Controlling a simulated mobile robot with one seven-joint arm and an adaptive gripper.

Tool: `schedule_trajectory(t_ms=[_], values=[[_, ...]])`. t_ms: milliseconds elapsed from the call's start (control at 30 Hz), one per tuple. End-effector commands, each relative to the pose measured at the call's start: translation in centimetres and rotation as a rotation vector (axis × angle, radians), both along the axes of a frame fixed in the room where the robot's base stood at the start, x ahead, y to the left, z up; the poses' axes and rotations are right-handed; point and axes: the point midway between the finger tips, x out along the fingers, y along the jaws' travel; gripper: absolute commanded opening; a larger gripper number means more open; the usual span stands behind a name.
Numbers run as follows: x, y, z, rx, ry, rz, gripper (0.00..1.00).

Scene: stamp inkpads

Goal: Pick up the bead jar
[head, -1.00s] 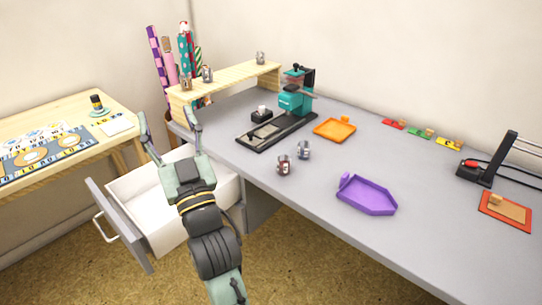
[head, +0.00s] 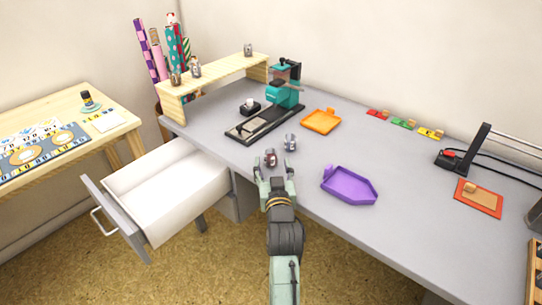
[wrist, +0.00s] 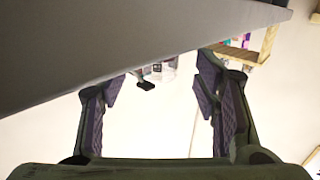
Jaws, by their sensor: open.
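Several small lidded jars look alike, and I cannot tell for sure which is the bead jar. One with reddish contents (head: 271,158) stands upright near the desk's front edge. A bluish-grey one (head: 291,142) stands just behind it to the right. My gripper (head: 276,168) is open and empty at the desk's front edge. Its fingertips point toward the reddish jar; the head view does not show whether they touch it. In the wrist view the two fingers (wrist: 160,85) are wide apart, with small glassy and dark shapes beyond them, too unclear to name.
A wooden shelf (head: 222,73) bears more jars. A stamping press (head: 284,88), orange tray (head: 320,121) and purple tray (head: 348,186) are on the grey desk (head: 410,190). A white drawer (head: 165,190) stands open left of my arm.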

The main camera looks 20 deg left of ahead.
Motion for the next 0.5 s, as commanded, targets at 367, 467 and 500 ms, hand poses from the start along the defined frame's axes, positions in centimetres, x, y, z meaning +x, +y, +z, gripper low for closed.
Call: schedule_trajectory(t_ms=[367, 467, 500], values=[[3.2, 1.5, -0.4, 0.0, 0.0, 0.0, 0.56], [3.1, 1.5, -0.4, 0.0, 0.0, 0.0, 0.56], [3.1, 1.5, -0.4, 0.0, 0.0, 0.0, 0.56]])
